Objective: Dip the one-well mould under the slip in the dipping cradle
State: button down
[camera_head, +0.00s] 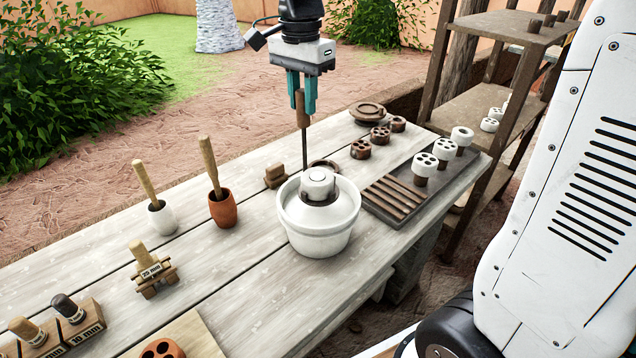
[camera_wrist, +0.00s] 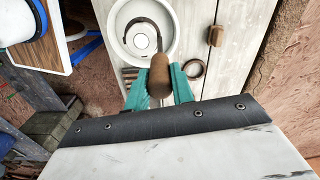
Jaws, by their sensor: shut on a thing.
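My gripper (camera_head: 301,106) is shut on the upright wooden handle of the dipping cradle (camera_head: 303,112). The handle also shows between the teal fingers in the wrist view (camera_wrist: 160,76). A thin dark rod runs down from it to the white slip pot (camera_head: 318,241). A white one-well mould (camera_head: 318,180) sits over a dark curved part of the cradle, within the pot's mouth. In the wrist view the mould (camera_wrist: 141,41) is inside the pot's round rim, with the dark arc around its far side. The mould's top is uncovered; I cannot tell whether its bottom touches the slip.
A dark tray (camera_head: 384,206) with slats and white moulds is close right of the pot. Brown moulds (camera_head: 360,149) lie behind it. A small wooden block (camera_head: 275,176) and two cups with sticks (camera_head: 223,208) stand left. The shelf rack (camera_head: 490,100) rises at right.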

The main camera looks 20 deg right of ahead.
jog(key=shift+r, duration=0.1)
dwell(0.3)
jog(key=shift+r, duration=1.45)
